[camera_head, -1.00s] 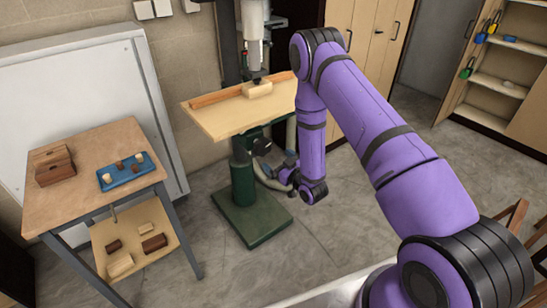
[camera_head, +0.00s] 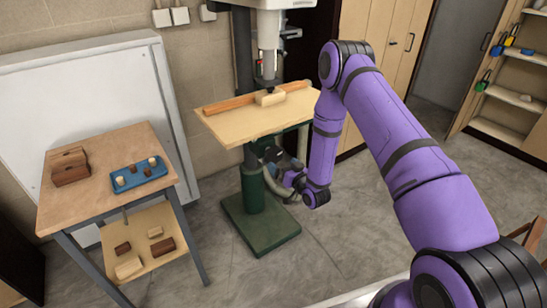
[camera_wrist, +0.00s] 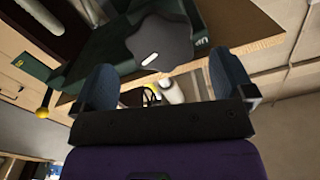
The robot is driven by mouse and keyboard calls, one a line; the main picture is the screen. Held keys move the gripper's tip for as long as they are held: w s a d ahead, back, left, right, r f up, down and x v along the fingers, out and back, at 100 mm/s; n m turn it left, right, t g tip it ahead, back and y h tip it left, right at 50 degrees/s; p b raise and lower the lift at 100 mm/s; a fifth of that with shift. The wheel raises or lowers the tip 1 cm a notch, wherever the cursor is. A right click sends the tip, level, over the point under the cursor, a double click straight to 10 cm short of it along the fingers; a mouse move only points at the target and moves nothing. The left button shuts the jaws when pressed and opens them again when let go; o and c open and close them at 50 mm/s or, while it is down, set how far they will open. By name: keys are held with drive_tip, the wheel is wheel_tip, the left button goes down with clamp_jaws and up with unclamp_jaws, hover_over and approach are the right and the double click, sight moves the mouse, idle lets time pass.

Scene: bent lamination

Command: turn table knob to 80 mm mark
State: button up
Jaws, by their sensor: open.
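The dark lobed knob (camera_wrist: 160,45) with a short white mark on its face fills the upper middle of the wrist view. My gripper (camera_wrist: 163,78) is open, with one blue-grey finger on each side below the knob. The knob appears just beyond the fingertips; I cannot tell whether they touch it. In the head view my gripper (camera_head: 289,180) is beside the green column, under the drill press's wooden table (camera_head: 235,122). A dark knob (camera_head: 273,154) shows small under that table. I cannot read any millimetre scale or 80 mm mark.
The green column (camera_head: 253,190) stands on a wide floor base. A fence (camera_head: 240,102) and a wood block (camera_head: 270,97) lie on the press table. A workbench (camera_head: 105,200) with a blue tray (camera_head: 138,175) stands left. A yellow ball-ended lever (camera_wrist: 42,112) is left in the wrist view.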

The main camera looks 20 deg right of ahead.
sight(275, 158)
drive_tip(key=x, duration=0.7)
drive_tip(key=c, duration=0.6)
